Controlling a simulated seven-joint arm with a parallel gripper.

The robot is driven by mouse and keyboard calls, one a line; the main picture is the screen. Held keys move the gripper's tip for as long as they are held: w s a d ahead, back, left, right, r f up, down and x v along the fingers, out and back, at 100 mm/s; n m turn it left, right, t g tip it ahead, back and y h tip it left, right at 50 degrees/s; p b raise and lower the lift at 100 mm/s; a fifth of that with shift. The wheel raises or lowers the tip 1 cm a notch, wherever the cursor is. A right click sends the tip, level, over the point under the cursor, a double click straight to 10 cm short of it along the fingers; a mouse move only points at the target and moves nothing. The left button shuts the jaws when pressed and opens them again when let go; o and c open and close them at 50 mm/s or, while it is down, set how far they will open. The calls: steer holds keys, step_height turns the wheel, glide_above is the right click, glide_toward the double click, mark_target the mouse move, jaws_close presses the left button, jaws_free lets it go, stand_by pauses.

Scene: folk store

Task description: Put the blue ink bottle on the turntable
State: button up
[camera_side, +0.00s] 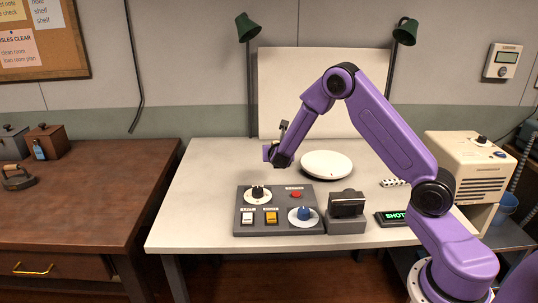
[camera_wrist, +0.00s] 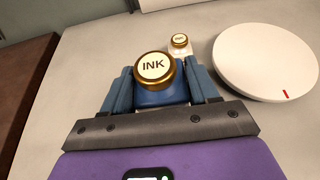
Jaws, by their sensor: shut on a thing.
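The blue ink bottle (camera_wrist: 163,97), with a gold-rimmed cap marked INK, sits between the blue fingers of my gripper (camera_wrist: 162,92) in the wrist view. My gripper is shut on it. The turntable (camera_wrist: 268,62) is a round white disc with a small red mark, to the right of the held bottle in the wrist view. In the side view the turntable (camera_side: 326,164) lies on the pale table, bare on top, with my wrist to its left. The fingers and bottle cannot be made out there. The bottle's height above the table is unclear.
A small pale bottle with a gold cap (camera_wrist: 180,44) stands beyond the held one. A grey control panel (camera_side: 280,225) with knobs and buttons and a dark-topped box (camera_side: 346,212) stand in front of the turntable. A white backdrop (camera_side: 300,90) rises behind.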

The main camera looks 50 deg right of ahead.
steer(key=s+a+r, duration=0.1)
steer(key=s+r, duration=0.1)
steer(key=s, duration=0.3)
steer(key=s+d+r+m+g+h, duration=0.3)
steer(key=s+d+r+m+g, duration=0.1)
steer(key=s+d, duration=0.95)
glide_above(326, 162)
steer(key=f, duration=0.9)
steer(key=shift+s+f, duration=0.15)
steer(key=shift+s, duration=0.1)
steer(key=shift+w+d+f+m, duration=0.15)
steer(key=shift+w+f+m, duration=0.05)
steer(key=shift+f+m, duration=0.1)
steer(key=shift+f, duration=1.45)
steer(key=shift+f, duration=0.15)
steer(key=o, duration=1.1)
